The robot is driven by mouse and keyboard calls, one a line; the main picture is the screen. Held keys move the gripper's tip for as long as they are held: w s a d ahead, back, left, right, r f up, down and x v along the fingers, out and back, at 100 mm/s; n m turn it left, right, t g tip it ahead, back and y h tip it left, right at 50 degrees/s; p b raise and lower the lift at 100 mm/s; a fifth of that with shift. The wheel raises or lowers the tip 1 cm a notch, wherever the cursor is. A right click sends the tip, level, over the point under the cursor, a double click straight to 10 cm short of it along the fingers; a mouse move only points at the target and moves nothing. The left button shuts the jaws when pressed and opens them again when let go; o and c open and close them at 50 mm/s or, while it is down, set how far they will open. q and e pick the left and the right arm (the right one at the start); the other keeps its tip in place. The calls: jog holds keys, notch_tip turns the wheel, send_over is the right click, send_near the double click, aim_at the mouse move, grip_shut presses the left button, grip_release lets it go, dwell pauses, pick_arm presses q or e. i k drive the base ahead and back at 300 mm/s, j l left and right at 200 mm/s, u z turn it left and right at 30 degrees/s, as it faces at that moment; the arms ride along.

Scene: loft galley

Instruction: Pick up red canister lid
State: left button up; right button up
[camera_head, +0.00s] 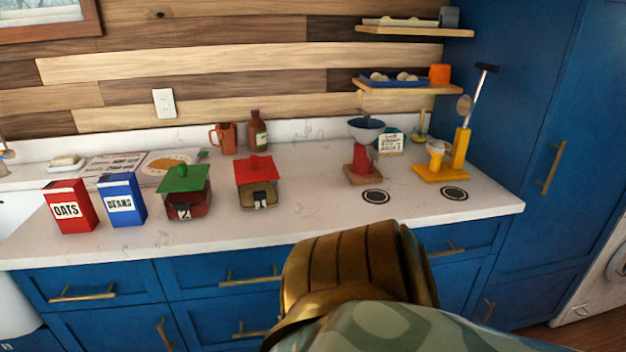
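The red canister lid (257,170) is a flat square lid with a small knob. It sits on a squat tan canister (259,195) labelled 1 on the white counter, left of the middle of the view. It looks slightly askew on the canister. A green lid (184,178) covers a dark red canister (188,205) labelled 2, just to the left. A brass-coloured part of my own arm fills the lower middle, in front of the counter edge. No gripper fingers show in this view, and nothing touches the red lid.
An oats box (70,210) and a beans box (122,200) stand left of the canisters. A red mug (224,138) and brown bottle (258,132) are behind. A red grinder (362,160) and yellow press (440,172) stand right. Counter between the red-lidded canister and grinder is clear.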

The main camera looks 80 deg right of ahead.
aim_at(256, 168)
jog(key=z, duration=2.2)
